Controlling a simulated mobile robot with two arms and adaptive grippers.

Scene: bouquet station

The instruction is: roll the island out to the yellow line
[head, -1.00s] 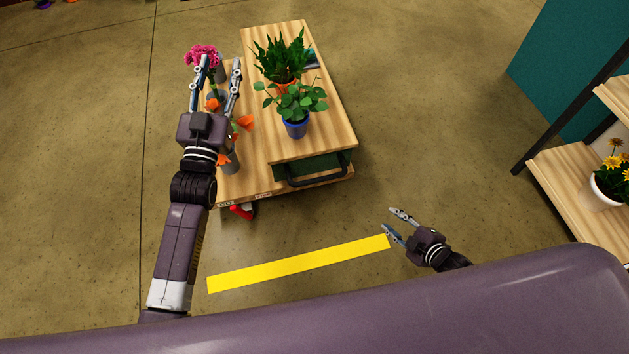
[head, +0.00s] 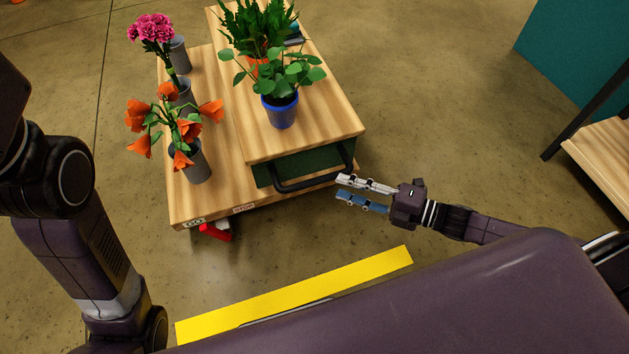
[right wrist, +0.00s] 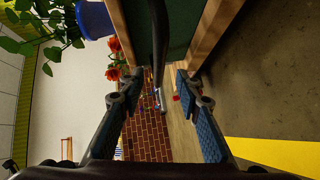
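The island (head: 215,205) is a wooden-topped cart with a raised wooden section and a black bar handle (head: 300,184) on its near end. The yellow line (head: 300,292) lies on the floor between the cart and my body, partly hidden by my body. My right gripper (head: 343,188) is open beside the handle's right end. In the right wrist view the handle (right wrist: 159,45) runs between the two spread fingers, which do not close on it. The yellow line also shows in the right wrist view (right wrist: 280,153). My left arm is at the left edge, its gripper out of frame.
A blue-potted plant (head: 280,108) and a leafy plant (head: 256,30) stand on the raised section. Orange flowers (head: 185,128) and pink flowers (head: 152,32) stand in grey vases at the left. A red pedal (head: 215,231) sits under the front edge. A shelf (head: 603,155) stands right.

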